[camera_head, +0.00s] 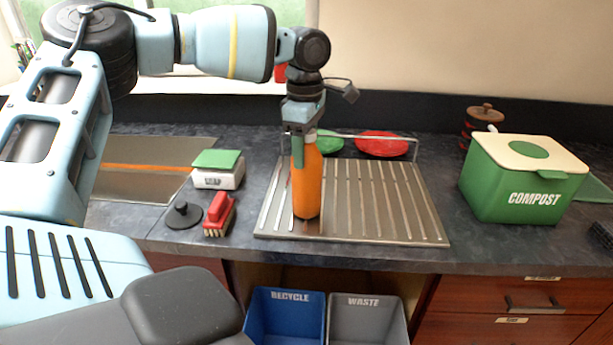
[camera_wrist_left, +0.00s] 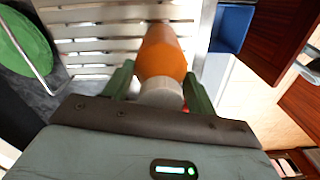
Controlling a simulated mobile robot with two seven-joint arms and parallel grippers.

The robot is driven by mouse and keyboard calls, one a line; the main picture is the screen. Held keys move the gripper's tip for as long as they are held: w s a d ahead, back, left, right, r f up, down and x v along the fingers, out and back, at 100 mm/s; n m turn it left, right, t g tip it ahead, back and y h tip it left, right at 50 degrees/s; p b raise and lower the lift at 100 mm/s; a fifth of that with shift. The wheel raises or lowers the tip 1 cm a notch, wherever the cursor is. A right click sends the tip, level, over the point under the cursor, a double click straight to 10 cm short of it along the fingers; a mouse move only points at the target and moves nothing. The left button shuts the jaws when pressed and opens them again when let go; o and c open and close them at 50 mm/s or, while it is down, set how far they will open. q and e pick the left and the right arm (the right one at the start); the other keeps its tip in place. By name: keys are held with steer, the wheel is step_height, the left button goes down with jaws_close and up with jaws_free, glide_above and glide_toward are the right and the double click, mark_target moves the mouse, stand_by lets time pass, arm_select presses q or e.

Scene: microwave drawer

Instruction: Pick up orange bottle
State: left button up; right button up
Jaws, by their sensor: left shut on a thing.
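The orange bottle (camera_head: 307,188) stands upright over the left part of the metal drying rack in the head view. In the left wrist view the bottle (camera_wrist_left: 162,58) lies between the green fingers, with its pale cap nearest the palm. My left gripper (camera_head: 304,152) comes down from above and is shut on the bottle's upper part. Its two fingers also show in the left wrist view (camera_wrist_left: 160,88), one on each side of the bottle. Whether the bottle's base touches the rack is hard to tell. My right gripper is not in view.
The drying rack (camera_head: 385,205) holds a green plate and a red plate (camera_head: 381,144) at its back. A green compost bin (camera_head: 520,180) stands right. A red brush (camera_head: 219,212), black stopper and small scale (camera_head: 217,170) sit left. Blue recycle (camera_head: 286,318) and grey waste bins stand below the counter.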

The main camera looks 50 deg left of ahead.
arm_select(q)
steer(key=shift+r, duration=0.1)
steer(key=shift+r, duration=0.45)
steer(key=shift+s+d+r+b, duration=0.1)
steer(key=shift+s+r+b, duration=0.05)
steer(key=shift+r, duration=0.5)
steer(key=shift+s+d+r+b, duration=0.1)
steer(key=shift+r+b, duration=0.05)
steer(key=shift+r, duration=0.45)
steer(key=s+d+r, duration=0.1)
steer(key=s+d, duration=0.8)
steer(key=s, duration=0.3)
steer(key=shift+s+r, duration=0.2)
steer(key=shift+d, duration=0.1)
